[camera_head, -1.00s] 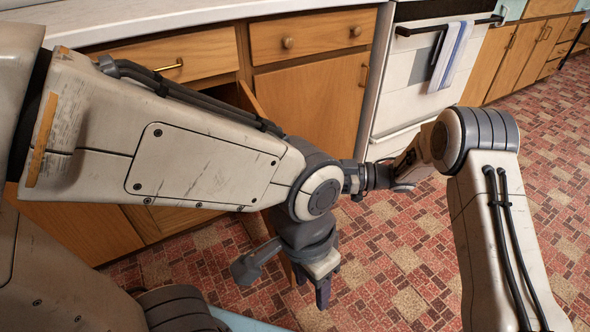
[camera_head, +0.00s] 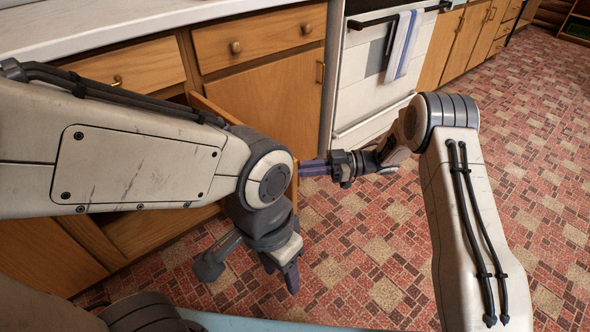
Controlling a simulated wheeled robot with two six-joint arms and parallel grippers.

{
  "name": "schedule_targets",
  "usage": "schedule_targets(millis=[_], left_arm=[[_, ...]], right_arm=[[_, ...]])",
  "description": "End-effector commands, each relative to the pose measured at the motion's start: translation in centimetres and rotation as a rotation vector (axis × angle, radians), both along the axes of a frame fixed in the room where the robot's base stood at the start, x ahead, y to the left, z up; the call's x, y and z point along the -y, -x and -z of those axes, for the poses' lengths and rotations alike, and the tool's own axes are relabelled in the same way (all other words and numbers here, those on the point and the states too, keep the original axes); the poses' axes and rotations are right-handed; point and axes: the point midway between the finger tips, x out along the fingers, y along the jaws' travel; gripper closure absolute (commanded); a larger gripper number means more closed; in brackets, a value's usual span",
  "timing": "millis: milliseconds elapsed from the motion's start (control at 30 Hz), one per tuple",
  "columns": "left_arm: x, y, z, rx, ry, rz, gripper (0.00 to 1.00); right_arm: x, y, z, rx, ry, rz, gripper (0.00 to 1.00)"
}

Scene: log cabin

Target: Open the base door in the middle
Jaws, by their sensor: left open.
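The middle base door (camera_head: 217,109) is a light wooden panel standing ajar, swung out from the cabinet. Its top edge slants out behind my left arm, which hides most of it. My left gripper (camera_head: 290,279) points down and is open, in front of the cabinet and below the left wrist joint. My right gripper (camera_head: 312,168) points left, its purple fingers by the door's outer edge. Whether they touch it or how far apart they are is unclear.
A drawer (camera_head: 262,43) and a closed door (camera_head: 272,98) lie right of the open one. A white stove (camera_head: 375,85) with a hanging towel (camera_head: 403,45) stands beyond. The white countertop (camera_head: 120,20) runs along the top. The patterned floor (camera_head: 530,180) is clear at right.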

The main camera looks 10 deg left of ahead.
Motion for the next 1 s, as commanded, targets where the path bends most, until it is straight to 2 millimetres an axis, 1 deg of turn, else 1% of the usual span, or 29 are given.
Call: schedule_targets(millis=[33,67,333,433,567,800,900,1000], left_arm=[[0.0,0.0,0.0,0.000,0.000,0.000,0.50],[0.0,0.0,0.0,0.000,0.000,0.000,0.50],[0.0,0.0,0.0,0.000,0.000,0.000,0.50],[0.0,0.0,-0.2,0.000,0.000,0.000,0.50],[0.0,0.0,-0.8,0.000,0.000,0.000,0.50],[0.0,0.0,-1.7,0.000,0.000,0.000,0.50],[0.0,0.0,-1.9,0.000,0.000,0.000,0.50],[0.0,0.0,-2.0,0.000,0.000,0.000,0.50]], right_arm=[[-0.1,-0.2,-0.1,0.005,0.000,0.007,0.84],[0.0,-0.2,-0.1,0.005,-0.001,0.008,0.75],[0.3,-0.1,-0.1,0.002,-0.001,0.008,0.75],[0.9,-0.3,-0.2,0.002,-0.001,0.008,0.75],[2.8,-0.8,-0.3,0.002,-0.003,0.009,0.75],[7.3,-1.9,-0.2,0.003,-0.002,0.008,0.75],[8.7,-2.3,-0.1,0.004,-0.001,0.007,0.75],[9.7,-2.5,-0.1,0.004,-0.002,0.006,0.75]])
